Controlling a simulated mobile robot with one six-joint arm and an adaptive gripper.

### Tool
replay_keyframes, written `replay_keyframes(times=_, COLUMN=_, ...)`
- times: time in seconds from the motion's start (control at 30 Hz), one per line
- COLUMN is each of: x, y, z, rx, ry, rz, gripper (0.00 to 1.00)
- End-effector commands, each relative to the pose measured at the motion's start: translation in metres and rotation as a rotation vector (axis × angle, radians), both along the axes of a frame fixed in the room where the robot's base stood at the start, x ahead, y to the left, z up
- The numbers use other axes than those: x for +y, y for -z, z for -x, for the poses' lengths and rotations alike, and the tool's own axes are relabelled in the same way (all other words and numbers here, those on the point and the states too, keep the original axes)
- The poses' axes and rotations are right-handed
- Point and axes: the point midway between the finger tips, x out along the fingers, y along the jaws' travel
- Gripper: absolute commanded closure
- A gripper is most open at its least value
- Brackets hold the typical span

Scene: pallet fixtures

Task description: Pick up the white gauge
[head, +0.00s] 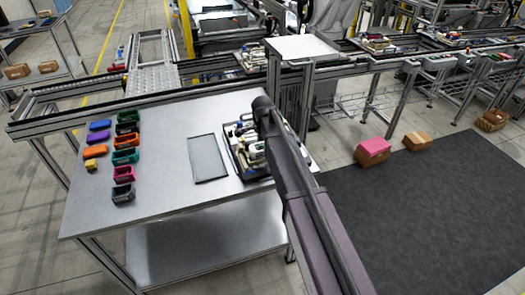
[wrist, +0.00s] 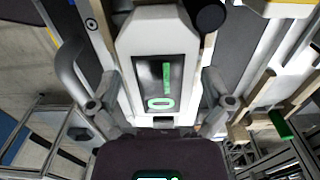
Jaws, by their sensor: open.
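The white gauge (wrist: 157,45) fills the upper middle of the wrist view, with a black display window and green marks on its face. My gripper (wrist: 150,88) is open, with one grey finger to the left of the gauge and one to the right. I cannot tell how deep the fingers reach or whether either touches it. In the head view my arm crosses over the fixture pallet (head: 232,160) on the metal table, and hides the gripper and part of the pallet. Several small white and dark items sit on that pallet; I cannot single out the gauge there.
Wooden-looking pieces and a green part (wrist: 281,124) lie right of the gauge in the wrist view. In the head view a flat grey tray (head: 208,158) lies left of the pallet. Coloured bins (head: 125,156) stand farther left. A conveyor frame runs behind the table.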

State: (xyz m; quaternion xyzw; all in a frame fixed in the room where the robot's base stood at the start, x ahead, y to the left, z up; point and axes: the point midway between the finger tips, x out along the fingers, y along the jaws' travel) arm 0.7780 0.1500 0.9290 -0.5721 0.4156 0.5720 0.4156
Motion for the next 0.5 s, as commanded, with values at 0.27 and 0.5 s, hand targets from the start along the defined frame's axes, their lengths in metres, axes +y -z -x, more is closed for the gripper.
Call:
replay_keyframes(times=0.27, x=0.0, y=0.0, z=0.0, rx=0.0, ry=0.0, rz=0.0, gripper=0.33)
replay_keyframes(times=0.5, x=0.0, y=0.0, z=0.0, rx=0.0, ry=0.0, rz=0.0, gripper=0.81)
